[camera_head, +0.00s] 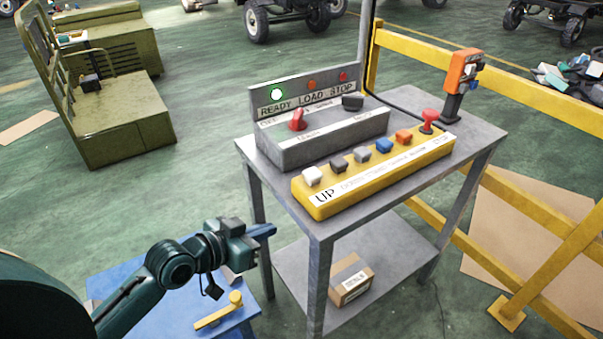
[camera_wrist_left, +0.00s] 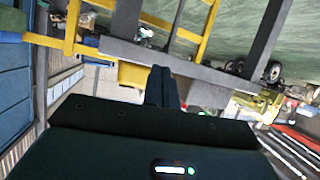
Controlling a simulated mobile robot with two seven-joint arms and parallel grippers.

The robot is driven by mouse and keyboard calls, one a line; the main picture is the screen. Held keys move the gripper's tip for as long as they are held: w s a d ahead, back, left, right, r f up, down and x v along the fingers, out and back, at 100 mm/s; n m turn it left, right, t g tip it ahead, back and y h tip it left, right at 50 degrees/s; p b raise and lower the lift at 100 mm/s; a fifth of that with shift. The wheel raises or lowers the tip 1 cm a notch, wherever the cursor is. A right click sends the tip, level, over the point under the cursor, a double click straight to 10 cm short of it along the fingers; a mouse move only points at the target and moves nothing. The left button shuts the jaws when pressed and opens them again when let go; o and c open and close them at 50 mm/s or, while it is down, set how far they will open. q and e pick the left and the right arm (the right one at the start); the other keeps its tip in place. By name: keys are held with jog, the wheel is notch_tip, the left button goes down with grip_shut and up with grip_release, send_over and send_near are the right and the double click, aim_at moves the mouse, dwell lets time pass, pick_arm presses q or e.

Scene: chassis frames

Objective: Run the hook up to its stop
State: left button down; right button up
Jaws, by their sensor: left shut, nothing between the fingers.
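A yellow control box (camera_head: 375,173) lies on the grey metal table, with "UP" printed at its left end. A white button (camera_head: 312,175) sits beside that label, followed by dark, grey, blue and orange buttons and a red mushroom knob (camera_head: 430,120). My left gripper (camera_head: 272,230) is shut and empty, left of and apart from the table's front corner. Its closed fingers (camera_wrist_left: 163,86) point towards the table edge in the left wrist view. No hook can be made out. My right gripper is out of view.
Behind the yellow box stands a grey panel (camera_head: 322,135) with a red switch and a lit green READY lamp. An orange handset (camera_head: 463,72) stands at the table's back right. The grey table (camera_head: 318,229) has a lower shelf with a carton (camera_head: 351,280). A yellow railing (camera_head: 440,60) runs behind.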

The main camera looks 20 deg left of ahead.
pick_arm(q)
jog(key=w+r+m+h, duration=0.1)
jog(key=r, duration=0.6)
jog(key=w+a+r+m+h+b, duration=0.1)
jog(key=w+r+m+h, duration=0.1)
jog(key=r, duration=0.6)
jog(key=shift+w+a+r+h, duration=0.15)
jog(key=shift+a+r+h, duration=0.1)
jog(key=shift+a+h, duration=0.05)
jog(key=p, duration=0.2)
send_over(312, 175)
jog(key=a, duration=0.2)
jog(key=shift+s+d+f, duration=0.1)
jog(key=shift+s+f, duration=0.1)
jog(key=shift+f, duration=0.4)
jog(key=shift+s+d+f, duration=0.1)
jog(key=shift+s+f, duration=0.1)
jog(key=shift+f, duration=0.35)
notch_tip(312, 175, down, 3)
jog(key=shift+a, duration=0.1)
jog(key=shift+f, duration=0.65)
jog(key=shift+s+f, duration=0.1)
